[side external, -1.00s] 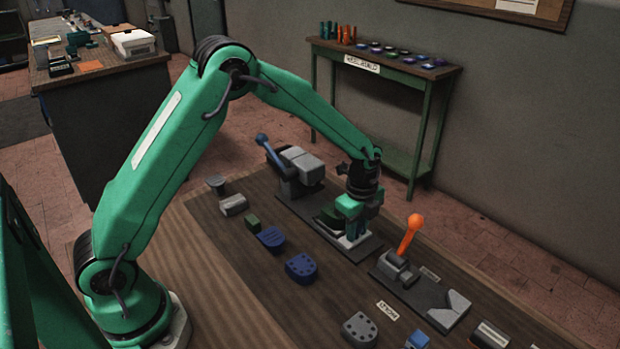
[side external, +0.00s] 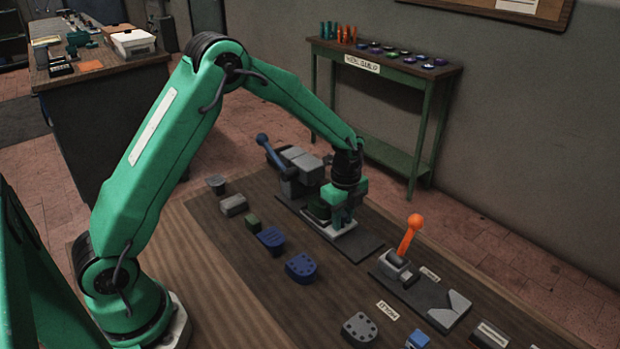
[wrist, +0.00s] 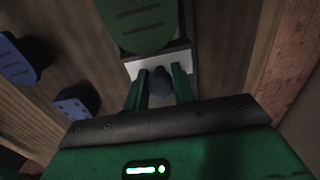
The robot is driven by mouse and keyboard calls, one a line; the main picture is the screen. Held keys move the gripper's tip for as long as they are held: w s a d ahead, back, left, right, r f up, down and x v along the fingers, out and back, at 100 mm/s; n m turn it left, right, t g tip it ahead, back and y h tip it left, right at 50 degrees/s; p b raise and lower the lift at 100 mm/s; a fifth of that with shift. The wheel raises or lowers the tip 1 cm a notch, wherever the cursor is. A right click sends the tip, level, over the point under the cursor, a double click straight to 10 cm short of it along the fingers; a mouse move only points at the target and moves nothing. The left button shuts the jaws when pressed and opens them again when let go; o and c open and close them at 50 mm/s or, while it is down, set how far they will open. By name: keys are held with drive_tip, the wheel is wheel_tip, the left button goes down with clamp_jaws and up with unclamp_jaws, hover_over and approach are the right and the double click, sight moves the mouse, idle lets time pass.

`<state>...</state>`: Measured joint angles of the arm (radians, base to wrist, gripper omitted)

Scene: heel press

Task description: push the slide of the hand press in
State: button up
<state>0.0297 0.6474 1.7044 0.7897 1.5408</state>
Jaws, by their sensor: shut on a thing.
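The hand press (side external: 303,168) stands at the back of the bench, a grey head with a blue lever (side external: 264,141) leaning up to the left. Its pale slide (side external: 336,230) lies on the dark base plate and carries a green heel-shaped piece, partly hidden by my gripper. My gripper (side external: 341,217) points down at the slide's outer end, close to the press head. In the wrist view my gripper (wrist: 160,88) is shut on a dark round knob (wrist: 160,80) at the end of the slide (wrist: 180,62). The green piece (wrist: 138,22) lies just beyond it.
A second fixture with an orange lever (side external: 410,233) stands to the right on the bench. Several loose blue and grey heel pieces, such as a blue one (side external: 301,267), lie in front. A green side table (side external: 380,62) stands behind.

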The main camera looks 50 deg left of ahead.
drive_tip(key=shift+a, duration=2.35)
drive_tip(key=o, duration=0.4)
drive_tip(key=shift+a, duration=0.1)
drive_tip(key=o, duration=1.2)
drive_tip(key=shift+c, duration=0.2)
drive_tip(key=shift+r, duration=1.75)
drive_tip(key=shift+d+r, duration=0.35)
drive_tip(key=shift+d, duration=0.4)
drive_tip(key=shift+d+r, duration=0.3)
drive_tip(key=shift+d, duration=0.5)
drive_tip(key=shift+d+r, duration=0.35)
drive_tip(key=shift+d, duration=0.4)
drive_tip(key=shift+r, duration=0.15)
